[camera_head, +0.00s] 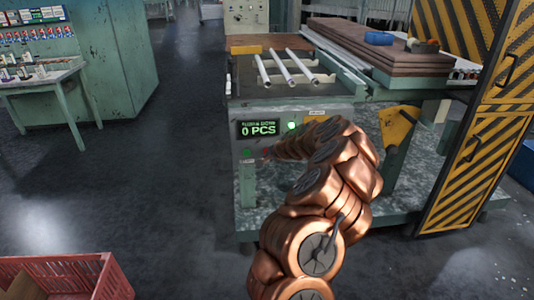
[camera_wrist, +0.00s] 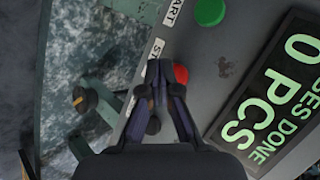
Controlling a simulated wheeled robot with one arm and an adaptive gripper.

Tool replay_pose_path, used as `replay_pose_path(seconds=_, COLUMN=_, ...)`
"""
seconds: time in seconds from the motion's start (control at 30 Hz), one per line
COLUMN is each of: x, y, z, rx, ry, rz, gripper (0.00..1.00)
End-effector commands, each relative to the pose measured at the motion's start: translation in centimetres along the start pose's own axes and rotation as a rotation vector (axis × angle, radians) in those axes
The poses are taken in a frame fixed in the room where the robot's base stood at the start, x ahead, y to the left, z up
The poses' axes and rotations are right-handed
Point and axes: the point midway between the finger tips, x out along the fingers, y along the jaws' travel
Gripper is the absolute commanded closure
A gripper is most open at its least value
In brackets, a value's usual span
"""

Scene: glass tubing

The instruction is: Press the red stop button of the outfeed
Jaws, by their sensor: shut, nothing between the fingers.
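The red stop button (camera_wrist: 181,74) shows in the wrist view on the grey front panel (camera_wrist: 205,42), partly hidden by my finger. My gripper (camera_wrist: 160,66) is shut and empty, its fingertips just left of the button and overlapping its edge in the picture. I cannot tell whether they touch it. A white label (camera_wrist: 150,56) beside the tips is partly covered. In the head view my arm reaches to the outfeed's front panel (camera_head: 275,116) and hides the red button there.
A green button (camera_wrist: 210,12) sits above the red one in the wrist view. A display (camera_head: 258,130) reads 0 PCS, with a lit green lamp (camera_head: 292,126) beside it. Glass tubes (camera_head: 286,67) lie on top.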

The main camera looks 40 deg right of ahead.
Motion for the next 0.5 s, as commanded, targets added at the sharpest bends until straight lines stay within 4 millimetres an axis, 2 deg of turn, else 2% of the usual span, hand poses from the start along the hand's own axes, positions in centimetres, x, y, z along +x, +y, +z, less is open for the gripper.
replay_pose_path(seconds=0.5, x=0.48, y=-0.14, z=-0.28, rx=-0.001, ry=0.001, rz=0.001, gripper=1.0)
